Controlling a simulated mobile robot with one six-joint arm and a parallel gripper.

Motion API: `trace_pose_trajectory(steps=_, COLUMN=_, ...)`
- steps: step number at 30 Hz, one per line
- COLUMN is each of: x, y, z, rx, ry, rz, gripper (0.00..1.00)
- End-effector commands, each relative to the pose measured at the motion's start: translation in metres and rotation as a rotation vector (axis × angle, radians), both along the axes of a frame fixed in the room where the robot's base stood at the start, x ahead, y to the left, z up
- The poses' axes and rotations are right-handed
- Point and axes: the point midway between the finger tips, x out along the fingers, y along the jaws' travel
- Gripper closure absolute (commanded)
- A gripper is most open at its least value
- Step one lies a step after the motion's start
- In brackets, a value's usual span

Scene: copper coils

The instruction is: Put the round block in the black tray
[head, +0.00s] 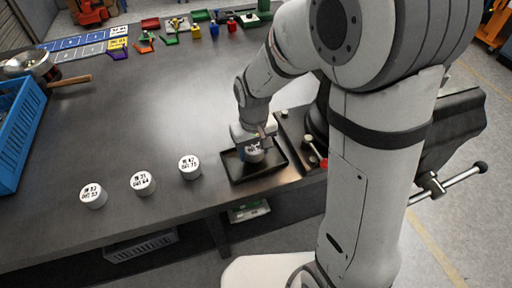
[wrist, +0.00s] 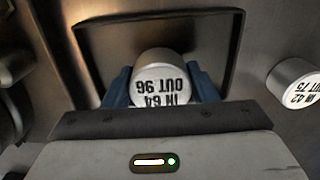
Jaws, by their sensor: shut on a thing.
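The round block in my grip is a white cylinder with black print on its face; it shows in the head view (head: 254,154) and in the wrist view, where the print reads "IN 64 OUT 96" (wrist: 163,85). My gripper (head: 252,142) is shut on it, with blue fingers on both sides in the wrist view (wrist: 162,88). The black tray (head: 236,178) lies flat on the table, and the block is over or inside it. I cannot tell whether the block touches the tray floor. The tray's rim shows behind the block in the wrist view (wrist: 160,17).
Several similar white cylinders stand in a row left of the tray: one near it (head: 190,167), one in the middle (head: 143,184), one farther left (head: 93,196). A vise with a red-knobbed part (head: 323,163) sits right of the tray. A blue crate (head: 18,135) is at far left.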

Motion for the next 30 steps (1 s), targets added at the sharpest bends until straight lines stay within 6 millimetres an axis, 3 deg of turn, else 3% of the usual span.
trace_pose_trajectory(steps=27, x=-0.004, y=0.0, z=-0.011, rx=0.0, ry=0.0, rz=0.002, gripper=0.68)
trace_pose_trajectory(steps=28, x=-0.004, y=0.0, z=-0.011, rx=0.0, ry=0.0, rz=0.002, gripper=0.46)
trace_pose_trajectory(steps=30, x=-0.004, y=0.0, z=-0.011, rx=0.0, ry=0.0, rz=0.002, gripper=0.4)
